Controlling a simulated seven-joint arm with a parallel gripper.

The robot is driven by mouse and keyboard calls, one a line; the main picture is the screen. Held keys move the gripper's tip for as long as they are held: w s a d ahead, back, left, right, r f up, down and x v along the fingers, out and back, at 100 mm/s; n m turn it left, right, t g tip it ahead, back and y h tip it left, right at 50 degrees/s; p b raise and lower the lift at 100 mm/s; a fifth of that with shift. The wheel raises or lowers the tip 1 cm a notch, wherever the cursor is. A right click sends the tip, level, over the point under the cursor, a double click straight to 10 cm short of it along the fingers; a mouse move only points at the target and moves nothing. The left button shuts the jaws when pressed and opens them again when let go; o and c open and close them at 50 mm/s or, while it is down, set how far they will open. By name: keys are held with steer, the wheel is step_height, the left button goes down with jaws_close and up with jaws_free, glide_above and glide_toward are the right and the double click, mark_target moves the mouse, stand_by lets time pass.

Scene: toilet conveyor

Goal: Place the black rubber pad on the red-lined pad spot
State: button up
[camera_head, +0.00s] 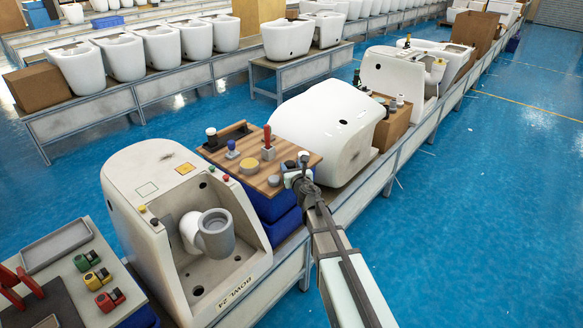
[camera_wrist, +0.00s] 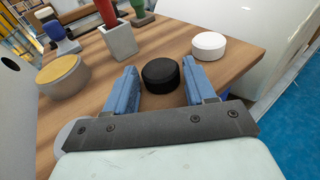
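The black rubber pad (camera_wrist: 161,76) is a low round puck on the wooden board, between my fingertips in the wrist view. In the head view it shows (camera_head: 290,164) near the board's right end. My gripper (camera_wrist: 161,84) is open around the pad, a finger on either side. Narrow gaps seem to show; contact is unclear. On top of the white toilet body at left are a small orange square (camera_head: 184,168) and a pale outlined square (camera_head: 147,189). The orange one may be the red-lined pad spot, but its border is too small to tell.
The wooden board (camera_wrist: 218,75) also holds a white puck (camera_wrist: 209,45), a yellow-topped puck (camera_wrist: 64,75), a red-handled stamp in a grey block (camera_wrist: 118,40) and a blue stamp (camera_wrist: 60,32). A large white toilet shell (camera_head: 325,130) stands close to the right.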

steer(key=shift+o, duration=1.2)
